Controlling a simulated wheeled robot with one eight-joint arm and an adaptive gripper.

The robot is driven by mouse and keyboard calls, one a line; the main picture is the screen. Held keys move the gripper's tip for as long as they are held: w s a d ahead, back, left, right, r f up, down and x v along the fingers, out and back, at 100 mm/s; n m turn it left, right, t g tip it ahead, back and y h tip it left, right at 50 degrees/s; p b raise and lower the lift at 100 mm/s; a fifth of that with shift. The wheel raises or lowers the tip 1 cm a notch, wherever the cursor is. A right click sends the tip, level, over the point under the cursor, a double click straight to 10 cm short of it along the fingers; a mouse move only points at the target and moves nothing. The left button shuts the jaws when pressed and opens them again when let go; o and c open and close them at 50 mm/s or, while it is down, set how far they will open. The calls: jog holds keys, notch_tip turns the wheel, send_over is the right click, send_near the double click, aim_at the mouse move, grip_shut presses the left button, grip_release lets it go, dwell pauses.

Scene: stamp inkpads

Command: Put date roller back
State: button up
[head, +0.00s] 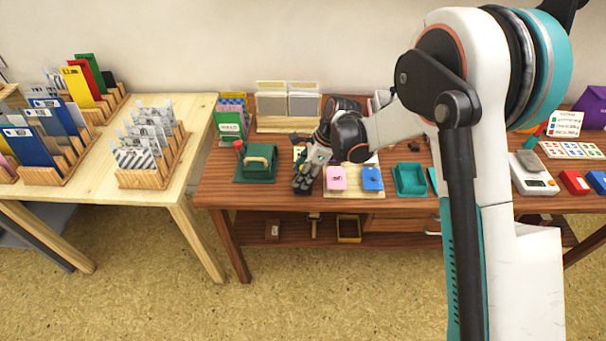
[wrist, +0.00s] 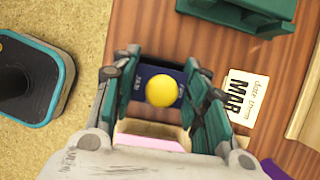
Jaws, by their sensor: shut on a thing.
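My gripper (wrist: 160,92) is shut on the date roller (wrist: 160,90), which shows a round yellow knob and a dark blue body with small pale lettering between the fingers. In the head view my gripper (head: 303,186) hangs over the front of the dark wooden table, between the green block (head: 257,163) and the pink pad (head: 337,178). The held roller is not clear there. A white card reading "MAR" (wrist: 242,100) lies on the table beside the gripper in the wrist view. The roller's underside is hidden.
The pink pad and a blue pad (head: 372,179) sit on a light wooden board just right of the gripper. A teal tray (head: 409,179) stands farther right. Wooden holders with grey cards (head: 287,103) stand behind. The table's front edge is close.

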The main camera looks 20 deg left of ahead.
jog(key=shift+f, duration=0.1)
jog(key=o, duration=1.1)
jog(key=shift+c, duration=0.2)
jog(key=p+v, duration=0.3)
jog(key=v, duration=0.9)
jog(key=shift+p, duration=0.4)
